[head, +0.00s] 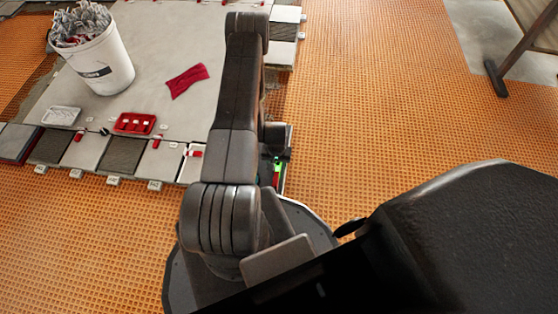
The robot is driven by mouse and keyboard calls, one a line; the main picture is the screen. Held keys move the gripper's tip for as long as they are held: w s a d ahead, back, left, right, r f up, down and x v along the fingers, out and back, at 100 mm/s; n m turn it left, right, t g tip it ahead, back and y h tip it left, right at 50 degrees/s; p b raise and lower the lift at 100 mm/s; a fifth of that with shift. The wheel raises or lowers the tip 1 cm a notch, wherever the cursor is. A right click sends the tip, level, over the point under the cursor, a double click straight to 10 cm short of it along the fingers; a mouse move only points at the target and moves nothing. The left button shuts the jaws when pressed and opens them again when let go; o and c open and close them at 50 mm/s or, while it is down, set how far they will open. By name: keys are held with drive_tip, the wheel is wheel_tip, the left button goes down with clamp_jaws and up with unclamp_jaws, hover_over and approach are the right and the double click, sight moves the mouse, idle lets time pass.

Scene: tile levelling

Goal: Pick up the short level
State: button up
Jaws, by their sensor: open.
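A narrow red piece with a bright green part (277,172), which looks like the short level, shows just right of my arm, at the right end of the front tile row. My arm hides its left side, so its full length cannot be seen. My gripper (282,155) is a small dark shape at the level's far end, mostly hidden behind my arm links. It is open. I cannot tell whether its fingers are around the level or only above it.
A white bucket (104,72) of clips stands on the large grey tile (150,65). A red cloth (187,80), a red tray (122,123) and a white tray (62,116) lie nearby. Small tiles with clips line the front edge. Orange matting (390,110) is clear at right.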

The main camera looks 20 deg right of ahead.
sight(277, 169)
drive_tip(key=f, duration=0.1)
drive_tip(key=f+b, duration=0.1)
drive_tip(key=f, duration=0.1)
drive_tip(key=f+b, duration=0.1)
drive_tip(key=f, duration=0.1)
drive_tip(key=shift+s+f, duration=0.1)
drive_tip(key=shift+s, duration=0.15)
drive_tip(key=shift+c, duration=0.3)
clamp_jaws()
